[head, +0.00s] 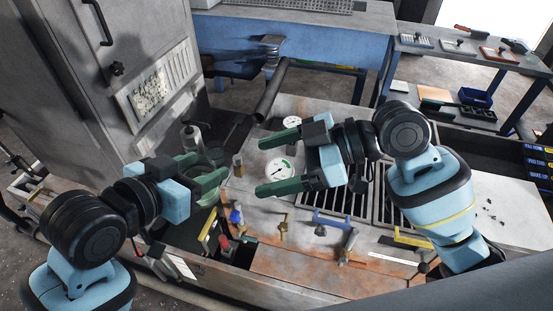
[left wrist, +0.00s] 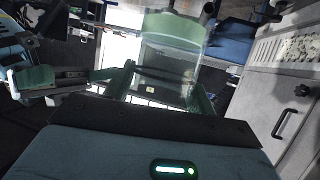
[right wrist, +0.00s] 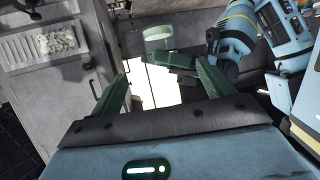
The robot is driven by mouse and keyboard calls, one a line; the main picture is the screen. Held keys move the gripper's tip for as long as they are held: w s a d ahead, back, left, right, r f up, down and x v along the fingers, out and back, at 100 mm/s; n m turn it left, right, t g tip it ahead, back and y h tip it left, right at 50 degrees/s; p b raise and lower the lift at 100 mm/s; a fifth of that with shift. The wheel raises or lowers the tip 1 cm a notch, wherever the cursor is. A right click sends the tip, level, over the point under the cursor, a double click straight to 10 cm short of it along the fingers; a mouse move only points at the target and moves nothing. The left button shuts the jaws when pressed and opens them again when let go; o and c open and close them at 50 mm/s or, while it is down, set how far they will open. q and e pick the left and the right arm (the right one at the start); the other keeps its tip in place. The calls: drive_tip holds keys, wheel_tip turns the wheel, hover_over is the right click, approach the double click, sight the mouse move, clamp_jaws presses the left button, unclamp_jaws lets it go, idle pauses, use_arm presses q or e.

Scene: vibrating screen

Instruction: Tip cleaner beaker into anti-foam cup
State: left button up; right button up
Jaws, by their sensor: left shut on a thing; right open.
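My left gripper (head: 214,168) is shut on a clear, green-tinted beaker, the cleaner beaker (left wrist: 170,65). The left wrist view shows it between the fingers, with a green band at one end. The right wrist view also shows the beaker (right wrist: 158,40) near the left fingers. My right gripper (head: 262,165) is open and empty, facing the left one across a short gap. A small amber container (head: 238,165) shows between the two grippers; I cannot tell whether it is the anti-foam cup. No other cup is clear to me.
A dispenser bottle (head: 191,136) stands behind the left gripper, near the grey cabinet (head: 120,80). Dial gauges (head: 280,171) lie beneath the right gripper. Several tools, including a blue-handled one (head: 236,214), lie along the front of the bench. A shelf (head: 470,52) stands at the back right.

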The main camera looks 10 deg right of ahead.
drive_tip(key=x, duration=1.1)
drive_tip(key=shift+a+f, duration=0.1)
drive_tip(key=shift+a, duration=0.25)
drive_tip(key=c, duration=1.1)
use_arm(q)
drive_tip(key=o, duration=1)
use_arm(e)
drive_tip(key=shift+c, duration=0.3)
use_arm(q)
drive_tip(key=shift+o, duration=0.4)
